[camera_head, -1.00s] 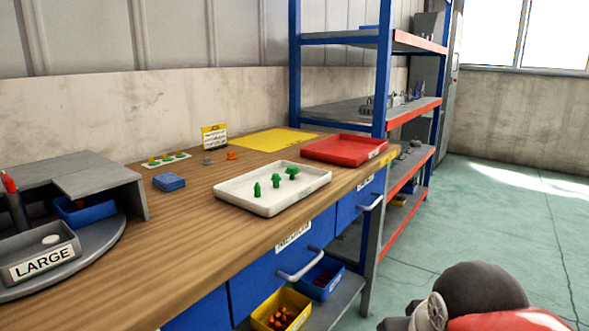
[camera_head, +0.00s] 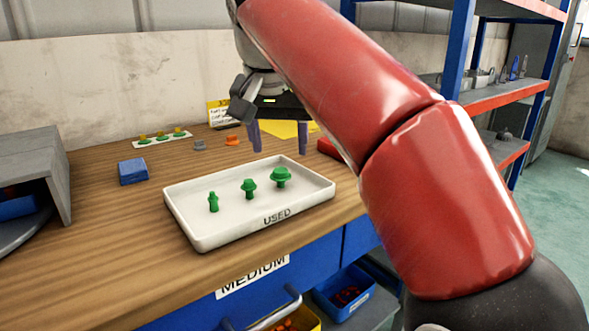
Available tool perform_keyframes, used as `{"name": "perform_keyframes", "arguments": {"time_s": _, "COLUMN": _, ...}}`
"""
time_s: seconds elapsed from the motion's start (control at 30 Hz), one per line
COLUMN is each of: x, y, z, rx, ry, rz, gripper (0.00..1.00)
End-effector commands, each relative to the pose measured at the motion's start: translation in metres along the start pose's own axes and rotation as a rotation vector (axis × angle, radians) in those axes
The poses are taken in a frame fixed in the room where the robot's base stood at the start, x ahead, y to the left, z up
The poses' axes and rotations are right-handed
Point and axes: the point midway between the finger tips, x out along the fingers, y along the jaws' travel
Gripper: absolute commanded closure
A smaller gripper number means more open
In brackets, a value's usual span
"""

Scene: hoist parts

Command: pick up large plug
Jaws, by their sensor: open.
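Three green plugs stand in the white tray labelled "USED" (camera_head: 187,219). The large plug (camera_head: 281,178) is the widest, at the right. A middle-sized plug (camera_head: 249,188) is in the centre and a slim small plug (camera_head: 213,202) is at the left. My gripper (camera_head: 278,143) is open and empty, its two fingers pointing down. It appears above the far edge of the tray, up and a little to the left of the large plug. The fingers do not touch any plug.
A blue block (camera_head: 132,171) lies left of the tray. Grey (camera_head: 200,145) and orange (camera_head: 232,140) pieces and a card with several plugs (camera_head: 162,138) lie behind. A red tray (camera_head: 328,148) is partly hidden by my arm. A grey stand (camera_head: 45,170) is at the left.

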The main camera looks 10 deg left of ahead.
Motion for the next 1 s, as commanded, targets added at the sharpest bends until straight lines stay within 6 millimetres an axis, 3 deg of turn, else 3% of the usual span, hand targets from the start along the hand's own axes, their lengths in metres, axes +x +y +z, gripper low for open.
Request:
{"name": "perform_keyframes", "arguments": {"time_s": 0.37, "x": 0.038, "y": -0.002, "z": 0.001, "rx": 0.001, "ry": 0.000, "rz": 0.001, "gripper": 0.43}}
{"name": "perform_keyframes", "arguments": {"time_s": 0.6, "x": 0.073, "y": -0.004, "z": 0.002, "rx": 0.002, "ry": -0.001, "rz": 0.000, "gripper": 0.43}}
{"name": "perform_keyframes", "arguments": {"time_s": 0.87, "x": 0.076, "y": -0.004, "z": 0.001, "rx": 0.001, "ry": 0.001, "rz": -0.001, "gripper": 0.43}}
{"name": "perform_keyframes", "arguments": {"time_s": 1.0, "x": 0.076, "y": -0.004, "z": 0.001, "rx": 0.001, "ry": 0.001, "rz": -0.001, "gripper": 0.60}}
